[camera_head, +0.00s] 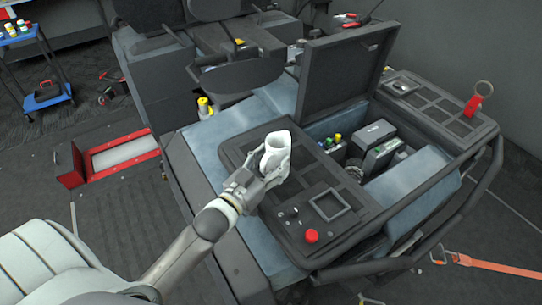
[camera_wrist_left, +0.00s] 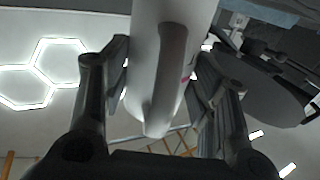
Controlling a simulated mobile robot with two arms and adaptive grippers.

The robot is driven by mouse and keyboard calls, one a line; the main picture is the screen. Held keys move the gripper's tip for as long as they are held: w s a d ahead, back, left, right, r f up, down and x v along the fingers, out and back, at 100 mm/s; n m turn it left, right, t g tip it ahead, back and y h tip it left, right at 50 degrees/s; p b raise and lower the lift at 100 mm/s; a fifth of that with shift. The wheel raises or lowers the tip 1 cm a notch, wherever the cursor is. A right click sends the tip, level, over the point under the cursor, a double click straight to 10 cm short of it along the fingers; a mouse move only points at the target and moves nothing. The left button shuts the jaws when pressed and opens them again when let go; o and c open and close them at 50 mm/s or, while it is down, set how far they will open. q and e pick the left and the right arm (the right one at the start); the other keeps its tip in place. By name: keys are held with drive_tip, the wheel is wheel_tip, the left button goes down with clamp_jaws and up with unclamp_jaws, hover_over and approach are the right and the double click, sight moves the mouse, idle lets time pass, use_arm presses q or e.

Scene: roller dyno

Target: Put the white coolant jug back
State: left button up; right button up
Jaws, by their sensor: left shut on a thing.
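The white coolant jug (camera_head: 277,147) is in my left gripper (camera_head: 262,172), above the dark panel on top of the machine. In the left wrist view the jug (camera_wrist_left: 170,60) fills the upper middle, its handle facing the camera. The fingers of my left gripper (camera_wrist_left: 160,95) stand on both sides of it and are shut on it. Whether the jug touches the panel below cannot be told. My right gripper is not in view.
An open compartment with a raised lid (camera_head: 343,72) holds dark boxes (camera_head: 380,148). A red button (camera_head: 312,236) sits on the near panel. A yellow-capped bottle (camera_head: 204,107) stands left of the machine. An orange strap (camera_head: 490,265) lies at right.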

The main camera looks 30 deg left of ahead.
use_arm(q)
drive_tip(key=shift+f, duration=0.2)
drive_tip(key=o, duration=1.3)
drive_tip(key=shift+r, duration=0.1)
drive_tip(key=shift+r, duration=0.25)
drive_tip(key=shift+s+a+f+b, duration=0.1)
drive_tip(key=shift+s+a+b, duration=0.3)
drive_tip(key=shift+s, duration=1.55)
drive_tip(key=shift+s+a+r+b, duration=0.15)
drive_tip(key=shift+s+b, duration=0.5)
drive_tip(key=shift+s, duration=1.35)
drive_tip(key=shift+s+a+f+b, duration=0.2)
drive_tip(key=shift+s+b, duration=0.35)
drive_tip(key=shift+s, duration=1.4)
